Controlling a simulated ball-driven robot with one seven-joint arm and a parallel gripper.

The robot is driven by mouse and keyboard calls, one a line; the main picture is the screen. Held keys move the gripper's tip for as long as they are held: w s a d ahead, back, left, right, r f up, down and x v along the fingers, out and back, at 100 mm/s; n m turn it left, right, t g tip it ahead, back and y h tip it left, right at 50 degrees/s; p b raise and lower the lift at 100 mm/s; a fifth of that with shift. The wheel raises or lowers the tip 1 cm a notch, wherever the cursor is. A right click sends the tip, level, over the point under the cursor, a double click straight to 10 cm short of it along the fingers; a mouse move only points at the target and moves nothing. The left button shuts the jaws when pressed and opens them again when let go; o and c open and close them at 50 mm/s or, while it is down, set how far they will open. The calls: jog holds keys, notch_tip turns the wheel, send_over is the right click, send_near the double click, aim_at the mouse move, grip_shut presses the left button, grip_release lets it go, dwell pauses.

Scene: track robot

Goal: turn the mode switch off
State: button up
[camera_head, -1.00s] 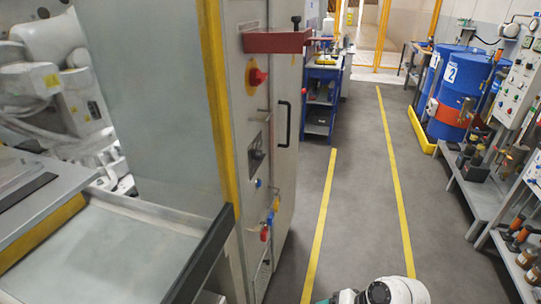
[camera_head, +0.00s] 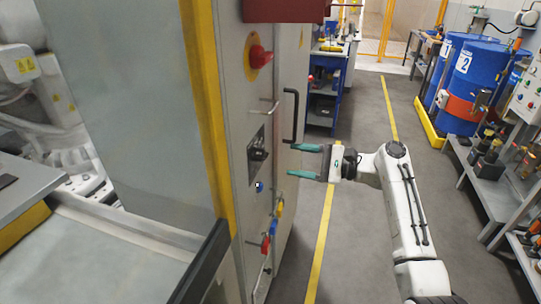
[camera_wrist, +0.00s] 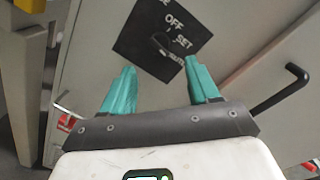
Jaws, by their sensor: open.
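The mode switch (camera_head: 257,153) is a dark knob on a black square plate, on the narrow front of the grey cabinet. In the wrist view the switch (camera_wrist: 162,42) shows beyond the fingertips, with OFF and SET printed on its plate and another label partly readable. I cannot tell which label the knob points at. My gripper (camera_head: 293,160) has two teal fingers, spread apart and empty. It is to the right of the switch in the head view, pointing at the cabinet front. In the wrist view my gripper (camera_wrist: 161,76) frames the space just below the plate, without visible contact.
A black door handle (camera_head: 293,116) sticks out close above my fingers. A red knob (camera_head: 260,57) and a red bracket (camera_head: 285,10) are higher up. A blue button (camera_head: 259,187) and coloured fittings (camera_head: 272,228) are below the switch. The floor aisle is clear.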

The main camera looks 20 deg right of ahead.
aim_at(263, 156)
jog(key=x, duration=0.7)
jog(key=shift+w+a+p, duration=0.2)
jog(key=shift+p, duration=0.1)
jog(key=shift+f, duration=0.1)
jog(key=c, duration=1)
